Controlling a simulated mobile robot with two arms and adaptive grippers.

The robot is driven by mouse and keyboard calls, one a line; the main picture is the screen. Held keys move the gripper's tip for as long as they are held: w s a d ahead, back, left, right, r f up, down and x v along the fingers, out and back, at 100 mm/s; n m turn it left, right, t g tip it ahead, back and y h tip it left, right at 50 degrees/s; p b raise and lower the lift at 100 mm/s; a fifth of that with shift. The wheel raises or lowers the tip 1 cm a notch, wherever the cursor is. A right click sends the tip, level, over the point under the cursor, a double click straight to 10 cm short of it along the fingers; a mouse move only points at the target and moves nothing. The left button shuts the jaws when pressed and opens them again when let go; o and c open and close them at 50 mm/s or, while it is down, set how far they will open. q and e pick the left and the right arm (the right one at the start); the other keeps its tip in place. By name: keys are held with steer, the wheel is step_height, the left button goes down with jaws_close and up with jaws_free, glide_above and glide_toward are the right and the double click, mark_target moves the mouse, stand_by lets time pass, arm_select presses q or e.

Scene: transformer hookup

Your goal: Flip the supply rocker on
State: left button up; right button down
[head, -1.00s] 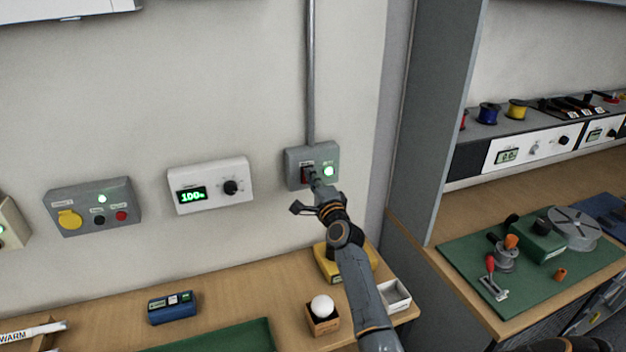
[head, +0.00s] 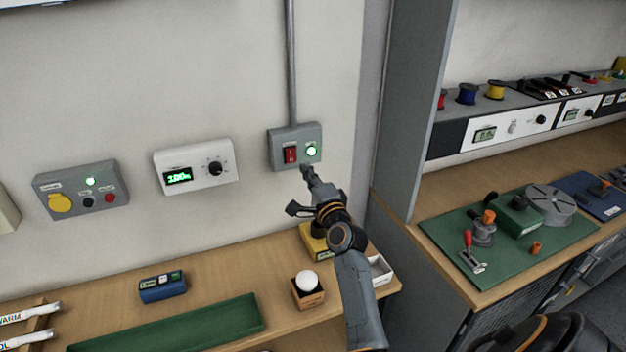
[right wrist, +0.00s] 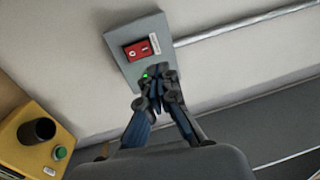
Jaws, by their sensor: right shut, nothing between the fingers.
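The red supply rocker (head: 291,155) sits in a grey wall box (head: 276,135) with a lit green lamp (head: 311,151) to its right. In the right wrist view the rocker (right wrist: 138,49) shows its O and I marks, and the box's lower part is partly hidden by my fingers. My right gripper (head: 307,172) is shut and empty, just below the box in the head view. It also shows shut in the right wrist view (right wrist: 157,72). I cannot tell whether its tips touch the box. My left gripper is not in view.
A white dial unit (head: 196,166) and a grey button box (head: 82,190) are on the wall to the left. A grey partition (head: 412,110) rises at right.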

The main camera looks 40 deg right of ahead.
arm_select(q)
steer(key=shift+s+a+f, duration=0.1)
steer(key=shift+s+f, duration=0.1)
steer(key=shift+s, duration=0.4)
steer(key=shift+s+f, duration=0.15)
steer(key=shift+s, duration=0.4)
arm_select(e)
steer(key=shift+s+a+r, duration=0.15)
steer(key=shift+s+a, duration=0.05)
steer(key=shift+s, duration=0.65)
steer(key=shift+s+a+r, duration=0.1)
steer(key=shift+s+a, duration=0.1)
steer(key=shift+s, duration=0.65)
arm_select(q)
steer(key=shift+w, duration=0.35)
